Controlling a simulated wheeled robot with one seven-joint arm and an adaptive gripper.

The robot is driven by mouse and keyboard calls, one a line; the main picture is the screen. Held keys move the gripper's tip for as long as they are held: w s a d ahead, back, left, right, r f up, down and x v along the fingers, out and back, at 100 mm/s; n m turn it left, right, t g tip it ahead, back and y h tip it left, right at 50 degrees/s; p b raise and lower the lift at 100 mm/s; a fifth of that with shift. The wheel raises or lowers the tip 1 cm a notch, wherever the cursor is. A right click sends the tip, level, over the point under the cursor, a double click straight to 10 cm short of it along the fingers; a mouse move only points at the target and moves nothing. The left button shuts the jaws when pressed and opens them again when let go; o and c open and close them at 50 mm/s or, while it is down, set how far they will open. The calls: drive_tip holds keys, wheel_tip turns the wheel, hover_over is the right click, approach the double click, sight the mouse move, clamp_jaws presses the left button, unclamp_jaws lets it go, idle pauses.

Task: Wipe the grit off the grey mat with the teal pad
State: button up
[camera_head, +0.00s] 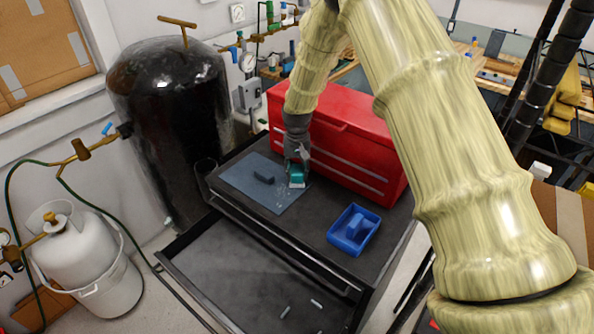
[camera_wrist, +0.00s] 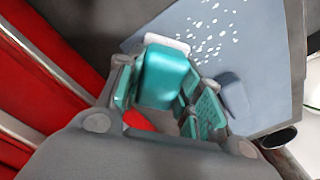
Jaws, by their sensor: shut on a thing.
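The grey mat (camera_head: 247,178) lies on the dark top of a black cabinet. My gripper (camera_head: 296,166) is at the mat's right edge, in front of the red toolbox. It is shut on the teal pad (camera_wrist: 165,76), which has a pale lower face; the pad also shows in the head view (camera_head: 297,178). White grit (camera_wrist: 208,28) lies scattered on the mat, just beyond the pad in the wrist view. I cannot tell whether the pad touches the surface.
A dark grey block (camera_head: 264,177) sits on the mat. A blue tray (camera_head: 354,230) with a blue item inside stands to the right. The red toolbox (camera_head: 335,150) blocks the back. An open drawer (camera_head: 255,275) juts out in front.

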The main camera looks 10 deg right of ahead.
sight(290, 185)
drive_tip(key=shift+s+a+f, duration=0.3)
drive_tip(key=shift+s+a, duration=0.3)
drive_tip(key=shift+s, duration=0.1)
drive_tip(key=shift+c, duration=0.7)
drive_tip(key=shift+s+a+f, duration=0.1)
drive_tip(key=shift+s+a, duration=0.5)
drive_tip(key=shift+a, duration=0.25)
drive_tip(key=shift+c, duration=0.5)
drive_tip(key=shift+s+a+r+p, duration=0.1)
drive_tip(key=shift+s+a+p, duration=0.15)
drive_tip(key=shift+s+a, duration=0.45)
drive_tip(key=shift+s+a+r+p, duration=0.1)
drive_tip(key=shift+s+a+p, duration=0.3)
drive_tip(key=shift+a, duration=0.55)
drive_tip(key=shift+s+a+r+p, duration=0.1)
drive_tip(key=shift+s+a+p, duration=0.05)
drive_tip(key=shift+s+a, duration=0.6)
drive_tip(key=shift+s+a+f, duration=0.1)
drive_tip(key=shift+s+a, duration=0.4)
drive_tip(key=shift+a, duration=0.15)
drive_tip(key=shift+s+a, duration=0.45)
drive_tip(key=shift+a, duration=0.2)
drive_tip(key=shift+p, duration=0.3)
drive_tip(key=shift+w+a, duration=0.1)
drive_tip(key=shift+w, duration=0.1)
